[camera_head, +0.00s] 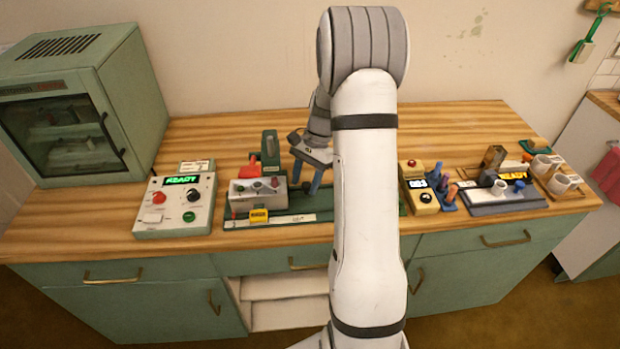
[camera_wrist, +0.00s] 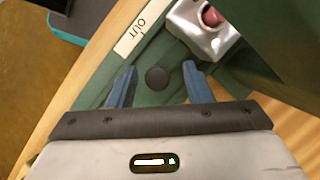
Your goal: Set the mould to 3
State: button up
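I cannot tell for sure which part is the mould. A pale grey block (camera_head: 240,198) with coloured knobs on top sits on a long green base (camera_head: 240,223) left of centre, with a yellow tag (camera_head: 259,215) in front. My gripper (camera_head: 306,178) is just right of this block, above the green base, pointing down. In the wrist view my gripper (camera_wrist: 159,69) is open, its blue fingers apart on either side of a black round knob (camera_wrist: 157,78) on the base. A label reading OUT (camera_wrist: 138,37) and a silvery block with a red knob (camera_wrist: 205,28) lie beyond.
A control box (camera_head: 175,212) showing READY stands left, beside a green oven-like cabinet (camera_head: 130,95). A yellow box reading 003 (camera_head: 424,201), blue-based pegs and a grey device showing READY (camera_head: 490,208) stand right. My arm hides the middle. The back of the wooden top is mostly clear.

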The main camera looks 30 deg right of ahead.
jog(key=shift+d, duration=0.1)
jog(key=v, duration=0.8)
jog(key=shift+b, duration=0.35)
jog(key=shift+s, duration=0.15)
